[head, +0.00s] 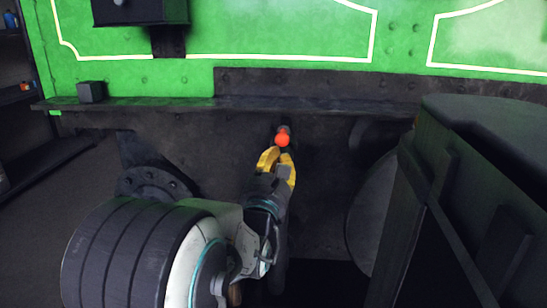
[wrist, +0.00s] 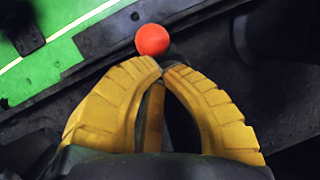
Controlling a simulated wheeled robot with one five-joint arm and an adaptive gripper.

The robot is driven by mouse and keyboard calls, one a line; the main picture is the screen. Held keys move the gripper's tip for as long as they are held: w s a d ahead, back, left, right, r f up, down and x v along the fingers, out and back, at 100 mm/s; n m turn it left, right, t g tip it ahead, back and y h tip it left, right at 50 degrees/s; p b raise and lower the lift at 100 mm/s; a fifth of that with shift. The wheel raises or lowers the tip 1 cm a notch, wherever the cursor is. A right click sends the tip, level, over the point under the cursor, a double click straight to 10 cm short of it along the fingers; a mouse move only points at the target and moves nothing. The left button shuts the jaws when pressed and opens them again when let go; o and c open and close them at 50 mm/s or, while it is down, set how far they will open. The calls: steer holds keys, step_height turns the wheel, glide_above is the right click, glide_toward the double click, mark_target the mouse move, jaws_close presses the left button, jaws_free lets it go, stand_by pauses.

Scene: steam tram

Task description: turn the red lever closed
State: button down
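The red lever shows as a round red-orange knob (head: 282,140) against the dark lower side of the tram. A short dull stem shows just above the knob in the head view. The knob also shows in the wrist view (wrist: 152,40), just past my fingertips. My gripper (head: 279,154) has yellow fingers. In the wrist view my gripper (wrist: 164,68) has its tips drawn together, with a hollow between the fingers farther back. The tips are right at the knob's near side. I cannot tell whether they touch it. The rest of the lever is hidden or lost in the dark.
A dark ledge (head: 150,104) runs under the green panel (head: 230,32), above the knob. A dark round flanged fitting (head: 152,184) is to the left. A large dark box-like body (head: 470,200) stands close on the right. A small dark block (head: 91,92) sits on the ledge.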

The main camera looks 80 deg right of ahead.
steer(key=shift+w+a, duration=0.25)
steer(key=shift+w, duration=0.05)
steer(key=shift+w+r, duration=0.1)
steer(key=shift+r, duration=0.05)
steer(key=shift+r+y, duration=0.25)
steer(key=shift+y, duration=0.05)
steer(key=shift+s+d+y+p, duration=0.15)
steer(key=shift+s+y+p, duration=0.15)
steer(key=shift+w+r+y+p, duration=0.15)
steer(key=shift+r+y+p, duration=0.3)
steer(key=shift+y, duration=0.35)
